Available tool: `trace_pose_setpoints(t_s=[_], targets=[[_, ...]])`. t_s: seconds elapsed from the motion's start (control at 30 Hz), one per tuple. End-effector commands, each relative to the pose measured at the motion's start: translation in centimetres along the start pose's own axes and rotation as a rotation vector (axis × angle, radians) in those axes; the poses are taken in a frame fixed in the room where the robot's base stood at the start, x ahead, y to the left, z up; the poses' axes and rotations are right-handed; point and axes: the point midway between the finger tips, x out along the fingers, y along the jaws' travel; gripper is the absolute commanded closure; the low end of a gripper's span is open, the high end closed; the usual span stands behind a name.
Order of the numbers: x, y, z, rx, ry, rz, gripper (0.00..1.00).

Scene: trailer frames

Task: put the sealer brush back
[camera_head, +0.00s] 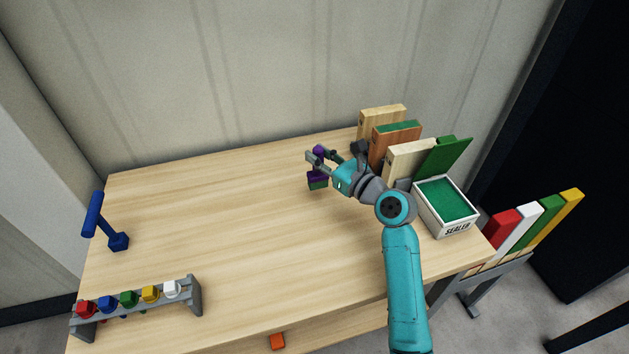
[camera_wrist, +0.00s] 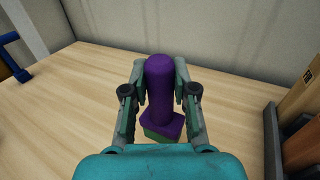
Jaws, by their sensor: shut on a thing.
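The brush (camera_head: 317,184) has a purple handle and a green underside. In the wrist view the purple handle (camera_wrist: 160,85) stands between the two fingers, with a wider purple block and a green part below. My gripper (camera_head: 328,163) is shut on the brush over the back middle of the table. I cannot tell whether the green part touches the tabletop. A white box marked SEALER (camera_head: 457,228) stands at the table's right end. It is open at the top and shows a green surface inside.
Upright wooden cases (camera_head: 382,114) and a green panel (camera_head: 443,157) stand behind the SEALER box. A rack of coloured pegs (camera_head: 190,296) and a blue T-shaped object (camera_head: 118,241) are at left. The middle of the table (camera_head: 240,240) is clear.

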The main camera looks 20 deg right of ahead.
Motion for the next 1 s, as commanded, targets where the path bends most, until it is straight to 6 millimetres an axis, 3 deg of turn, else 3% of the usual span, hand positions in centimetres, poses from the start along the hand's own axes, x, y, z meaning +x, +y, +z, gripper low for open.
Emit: trace_pose_setpoints(t_s=[0.5, 0.93, 0.97, 1.0], targets=[[0.0, 0.0, -5.5, 0.001, 0.000, 0.001, 1.00], [0.1, 0.0, -6.0, 0.001, 0.000, 0.000, 1.00], [0.1, 0.0, -6.0, 0.000, 0.000, 0.000, 0.66], [0.1, 0.0, -6.0, 0.000, 0.000, 0.000, 0.56]])
